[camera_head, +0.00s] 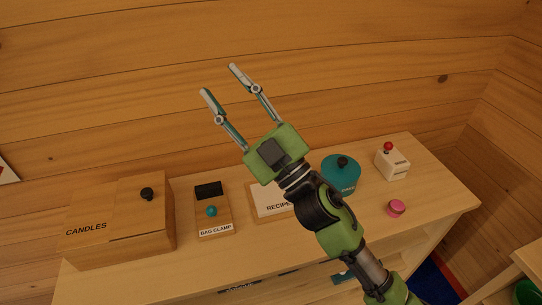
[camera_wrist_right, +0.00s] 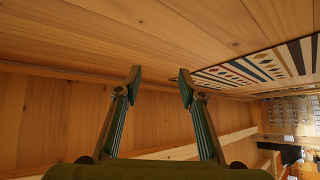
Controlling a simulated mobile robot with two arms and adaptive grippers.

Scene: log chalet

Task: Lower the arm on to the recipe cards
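The recipe cards (camera_head: 270,201) lie on a wooden board on the counter, with a white label reading "RECIPE" partly hidden behind my right arm. My right gripper (camera_head: 221,84) is raised above and behind the cards, in front of the log wall, with its fingers spread and nothing between them. In the right wrist view the same gripper (camera_wrist_right: 157,75) shows open and empty, facing wooden boards. Any arm belonging to the cards is hidden or cannot be made out. My left gripper is not in view.
On the counter (camera_head: 440,200) stand a wooden candles box (camera_head: 120,225), a bag clamp board (camera_head: 214,212) with a teal knob, a teal round container (camera_head: 340,176), a white box with a red-knobbed lever (camera_head: 392,164) and a pink round object (camera_head: 396,208). The log wall is close behind.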

